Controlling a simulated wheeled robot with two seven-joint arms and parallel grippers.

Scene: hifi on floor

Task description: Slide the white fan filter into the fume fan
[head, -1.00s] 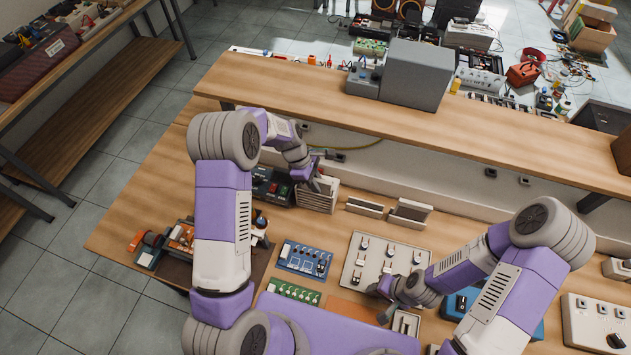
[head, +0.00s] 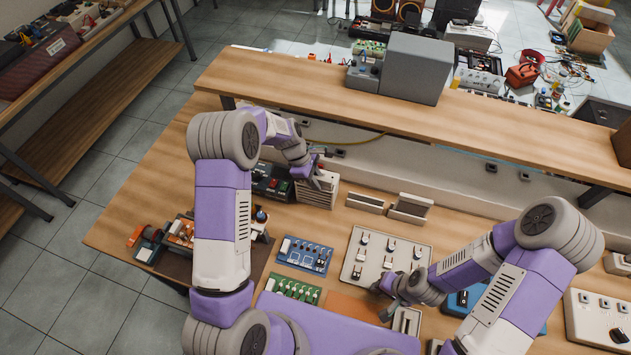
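A pale box with ribbed sides (head: 318,191) stands on the bench below the shelf. Two low pale slotted pieces, one on the left (head: 365,203) and a larger one on the right (head: 411,208), stand to its right. I cannot tell for sure which of these is the fume fan or the white fan filter. My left gripper (head: 318,177) is at the top of the ribbed box; its fingers are small and partly hidden. My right gripper (head: 388,303) points down by a small pale framed piece (head: 407,321) at the bench front. I cannot tell whether it touches it.
A pale panel with several switches (head: 360,272) lies between the grippers. Blue (head: 306,255) and green (head: 294,287) circuit boards lie left of it. The raised wooden shelf (head: 300,103) overhangs the back, carrying a grey box (head: 415,68). A white switch box (head: 598,318) stands at right.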

